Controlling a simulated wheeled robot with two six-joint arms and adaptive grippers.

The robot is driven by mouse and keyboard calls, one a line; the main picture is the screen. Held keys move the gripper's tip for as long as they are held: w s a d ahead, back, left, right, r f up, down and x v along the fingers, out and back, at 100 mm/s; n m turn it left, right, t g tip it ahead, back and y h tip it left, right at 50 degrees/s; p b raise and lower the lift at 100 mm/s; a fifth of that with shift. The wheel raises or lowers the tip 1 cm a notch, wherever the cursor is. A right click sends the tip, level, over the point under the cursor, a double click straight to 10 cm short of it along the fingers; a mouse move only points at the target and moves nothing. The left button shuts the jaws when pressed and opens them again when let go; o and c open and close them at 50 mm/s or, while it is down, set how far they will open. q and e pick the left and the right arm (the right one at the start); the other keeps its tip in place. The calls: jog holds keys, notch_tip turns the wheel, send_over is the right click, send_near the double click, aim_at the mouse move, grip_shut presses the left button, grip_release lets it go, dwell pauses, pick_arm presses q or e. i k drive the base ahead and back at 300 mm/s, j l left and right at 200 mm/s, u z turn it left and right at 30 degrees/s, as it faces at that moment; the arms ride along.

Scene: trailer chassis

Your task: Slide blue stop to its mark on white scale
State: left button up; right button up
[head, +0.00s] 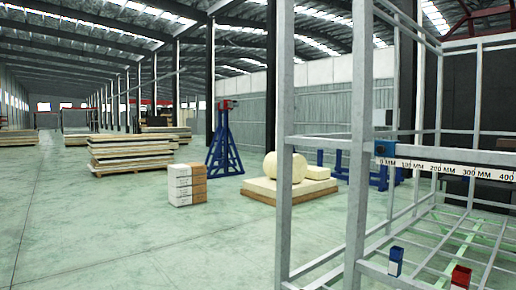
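The white scale (435,167) runs along a horizontal rail of the grey metal frame at the right. It carries black figures from 0 MM to 400 MM and continues past the right picture edge. A small blue block (385,148), which looks like the blue stop, sits on the rail at the scale's left end, just above the 0 MM figure. I cannot make out a separate target mark on the scale. Neither of my grippers shows in the head view.
A blue block (396,254) and a red block (460,276) sit low on the frame, below the scale. Upright grey posts (359,150) stand left of the scale. Stacked boxes (187,185) and a pallet (262,191) stand farther back.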

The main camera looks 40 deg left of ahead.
aim_at(382, 147)
jog(key=i+u, duration=0.4)
jog(key=i+l+u, duration=0.15)
jog(key=i+u, duration=0.25)
jog(key=k, duration=0.1)
